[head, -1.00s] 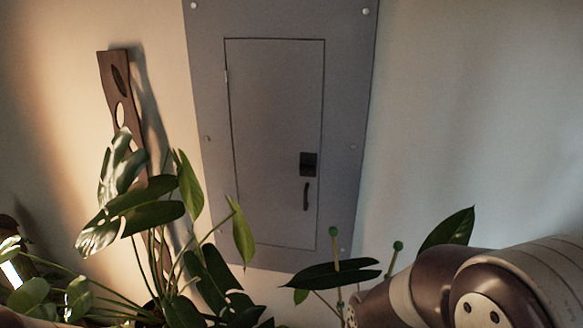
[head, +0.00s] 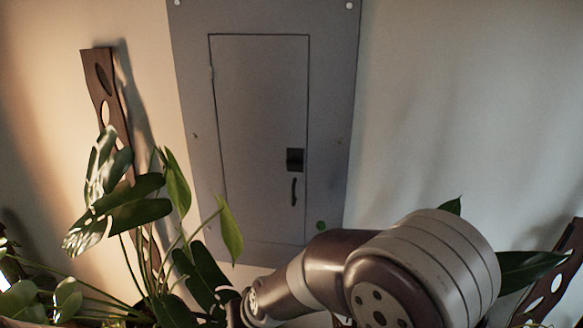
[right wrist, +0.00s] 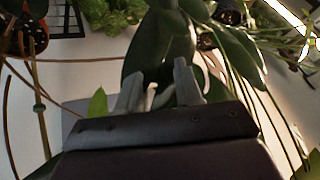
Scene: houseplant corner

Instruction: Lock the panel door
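The grey panel door (head: 258,110) lies flush in its grey frame (head: 339,70) on the wall and looks closed. A dark square latch plate (head: 295,159) sits near its right edge, with a dark upright handle (head: 293,191) just below. My right arm crosses the lower right of the head view, below and in front of the door. In the right wrist view, my right gripper (right wrist: 157,82) has its two fingers apart among leaves, with no held object visible. The panel door cannot be made out there. My left gripper is not in view.
A large-leaved plant (head: 140,210) stands at the lower left, its leaves reaching the door's lower left. A dark wooden board (head: 97,68) with holes leans on the wall. Another leaf (head: 527,268) shows at right. In the right wrist view, leaves (right wrist: 158,45) and stems crowd the gripper.

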